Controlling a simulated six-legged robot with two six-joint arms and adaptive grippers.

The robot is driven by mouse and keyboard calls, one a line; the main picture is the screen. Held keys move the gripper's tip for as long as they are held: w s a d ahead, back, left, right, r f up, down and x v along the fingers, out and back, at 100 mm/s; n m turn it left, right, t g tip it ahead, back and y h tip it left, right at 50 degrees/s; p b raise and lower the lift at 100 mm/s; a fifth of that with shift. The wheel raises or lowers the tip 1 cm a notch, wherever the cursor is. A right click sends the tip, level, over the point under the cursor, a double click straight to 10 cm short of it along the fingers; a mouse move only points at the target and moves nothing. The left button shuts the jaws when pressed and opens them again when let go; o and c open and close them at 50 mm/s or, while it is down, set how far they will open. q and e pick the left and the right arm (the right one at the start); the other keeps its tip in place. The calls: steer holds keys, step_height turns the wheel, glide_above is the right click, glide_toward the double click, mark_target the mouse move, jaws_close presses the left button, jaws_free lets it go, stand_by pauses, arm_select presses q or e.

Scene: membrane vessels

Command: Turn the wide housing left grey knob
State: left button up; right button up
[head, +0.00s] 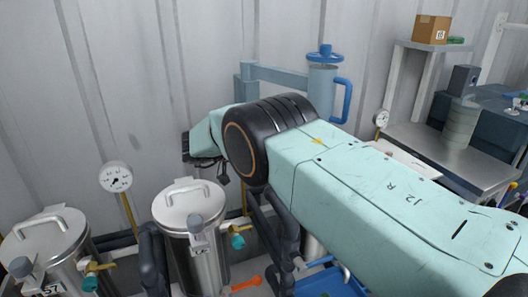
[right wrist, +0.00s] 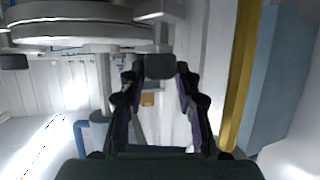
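In the head view, a left steel vessel (head: 65,278) has a lid with a handle and a grey knob (head: 20,267) at its front. A middle steel vessel (head: 208,262) has another grey knob (head: 196,222). I cannot tell for sure which is the wide housing. A dark grey block (right wrist: 160,64) appears between the fingertips; contact is unclear. My left gripper is not in view.
A gauge (head: 115,177) stands between the two vessels. A blue-topped cylinder (head: 322,85) stands behind my arm. A steel bench (head: 430,150) and a cardboard box (head: 431,29) are at the right.

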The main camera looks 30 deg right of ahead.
steer(key=o, duration=0.4)
